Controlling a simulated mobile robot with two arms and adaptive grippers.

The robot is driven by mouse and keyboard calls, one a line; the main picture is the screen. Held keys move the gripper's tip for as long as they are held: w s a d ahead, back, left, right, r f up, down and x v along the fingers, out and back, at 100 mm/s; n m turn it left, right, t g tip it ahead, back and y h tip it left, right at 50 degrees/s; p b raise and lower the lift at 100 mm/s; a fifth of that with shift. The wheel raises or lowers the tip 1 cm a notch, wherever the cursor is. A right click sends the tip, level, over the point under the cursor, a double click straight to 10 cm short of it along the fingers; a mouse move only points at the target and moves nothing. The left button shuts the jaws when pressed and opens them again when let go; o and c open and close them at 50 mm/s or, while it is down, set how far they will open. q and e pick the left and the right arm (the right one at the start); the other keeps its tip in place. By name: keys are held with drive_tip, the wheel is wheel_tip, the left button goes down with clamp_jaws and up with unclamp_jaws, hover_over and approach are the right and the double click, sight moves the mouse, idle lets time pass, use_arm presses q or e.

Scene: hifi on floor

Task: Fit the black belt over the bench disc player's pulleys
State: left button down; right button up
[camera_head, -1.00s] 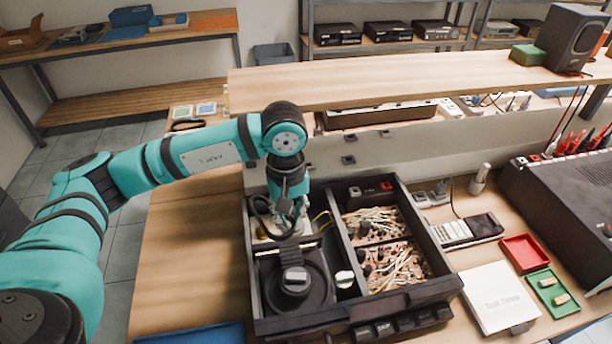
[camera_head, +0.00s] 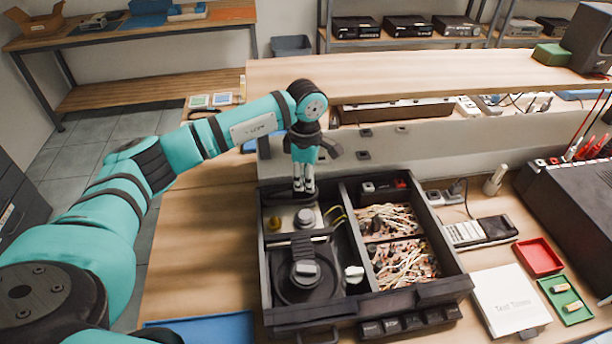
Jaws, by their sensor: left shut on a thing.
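The bench disc player (camera_head: 452,287) is a black, open-topped case on the bench. Its left bay holds a grey metal pulley (camera_head: 305,217), a small brass-coloured part (camera_head: 275,223) and a large black disc with a grey hub (camera_head: 304,272). My left gripper (camera_head: 303,188) points down over the back of this bay, its pale fingertips closed, above and behind the grey pulley. The black belt is hard to tell from the dark case and gripper; no loop shows clearly around the pulleys. My right gripper is out of view.
Wiring boards (camera_head: 402,262) fill the player's right bay. A blue mat (camera_head: 203,329) lies at the front left. A red tray (camera_head: 539,257), green tray (camera_head: 566,298), meter (camera_head: 481,231) and white booklet (camera_head: 508,300) lie right. A raised shelf (camera_head: 420,72) spans behind.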

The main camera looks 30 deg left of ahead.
use_arm(q)
wheel_tip(320, 180, down, 4)
drive_tip(key=shift+r+b, duration=0.1)
drive_tip(key=shift+b, duration=0.8)
drive_tip(key=shift+f+b, duration=0.65)
drive_tip(key=shift+f, duration=0.65)
drive_tip(key=shift+f+b, duration=0.7)
drive_tip(key=shift+b, duration=0.05)
drive_tip(key=c, duration=1.2)
unclamp_jaws()
drive_tip(key=shift+r, duration=0.1)
